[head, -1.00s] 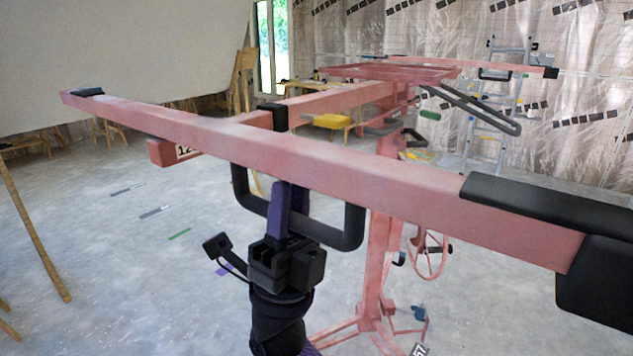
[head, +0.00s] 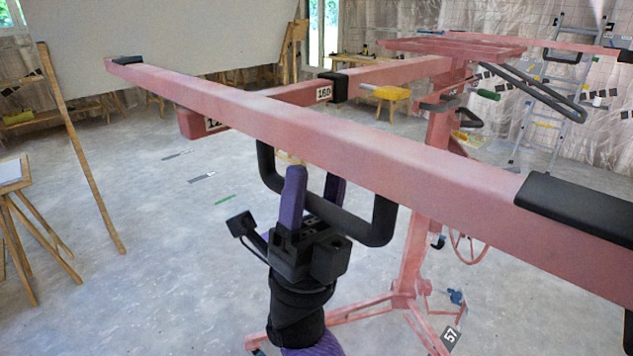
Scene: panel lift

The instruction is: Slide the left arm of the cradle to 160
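The cradle's long pink bar (head: 240,112) runs diagonally across the head view, with black pads on it. Behind it, the pink sliding arm (head: 292,95) comes out of a black-edged sleeve (head: 340,86). The label "160" (head: 323,93) shows right beside that black edge. Another label (head: 214,124), starting "12", is partly covered by the bar. A black U-shaped handle (head: 383,220) hangs under the bar. My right gripper (head: 315,176) is at this handle, its two purple fingers apart, one in front of the handle and the other seemingly behind. My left gripper is out of view.
The pink lift stand (head: 417,250) has spread legs on the floor and a hand wheel. Wooden trestles (head: 30,230) stand at left. The grey floor (head: 150,290) at left front is open.

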